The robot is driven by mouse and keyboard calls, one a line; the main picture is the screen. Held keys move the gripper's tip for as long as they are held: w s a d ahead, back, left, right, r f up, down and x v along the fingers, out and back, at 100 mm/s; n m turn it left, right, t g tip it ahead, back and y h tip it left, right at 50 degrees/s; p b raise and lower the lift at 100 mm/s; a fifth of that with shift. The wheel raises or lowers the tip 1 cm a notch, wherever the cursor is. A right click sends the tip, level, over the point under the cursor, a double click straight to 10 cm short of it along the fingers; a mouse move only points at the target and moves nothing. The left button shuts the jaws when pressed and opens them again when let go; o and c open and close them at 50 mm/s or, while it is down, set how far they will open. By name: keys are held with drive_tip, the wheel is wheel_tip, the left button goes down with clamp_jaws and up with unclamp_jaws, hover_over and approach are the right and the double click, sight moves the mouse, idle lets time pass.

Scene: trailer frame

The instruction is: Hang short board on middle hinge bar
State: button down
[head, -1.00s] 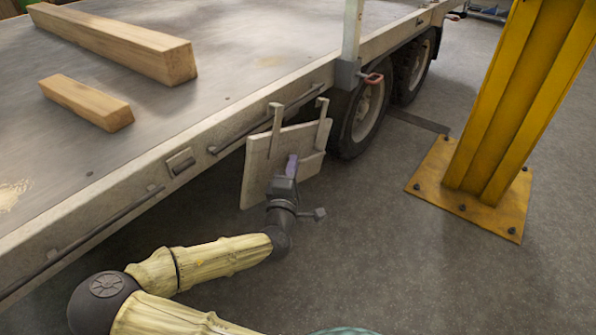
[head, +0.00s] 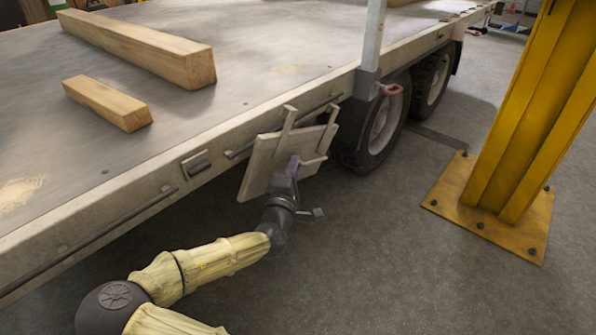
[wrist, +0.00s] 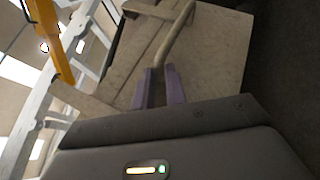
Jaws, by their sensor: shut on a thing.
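The short board (head: 262,165) is a pale flat panel with two hook arms at its top, seen in the head view at the trailer's side. It is tilted, its hooks leaning right. My gripper (head: 293,164) is shut on the board's handle from the near side. In the wrist view its purple fingers (wrist: 159,75) close around a rod-like handle on the board (wrist: 215,55). The middle hinge bar (head: 240,152) is a dark rod along the trailer's side edge. The hooks reach its height and overlap it in the picture; whether they sit over it I cannot tell.
The trailer bed (head: 190,125) carries a long timber (head: 140,45) and a short timber (head: 107,102). Another bar (head: 95,240) runs along the edge at left. A post (head: 374,35) and wheels (head: 384,125) stand to the right.

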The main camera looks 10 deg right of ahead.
drive_tip(key=shift+a+f+b, duration=0.1)
drive_tip(key=shift+f+b, duration=0.3)
drive_tip(key=shift+f, duration=0.55)
drive_tip(key=c, duration=1.4)
unclamp_jaws()
drive_tip(key=shift+o, duration=0.2)
drive_tip(key=shift+f, duration=0.15)
drive_tip(key=shift+s, duration=0.1)
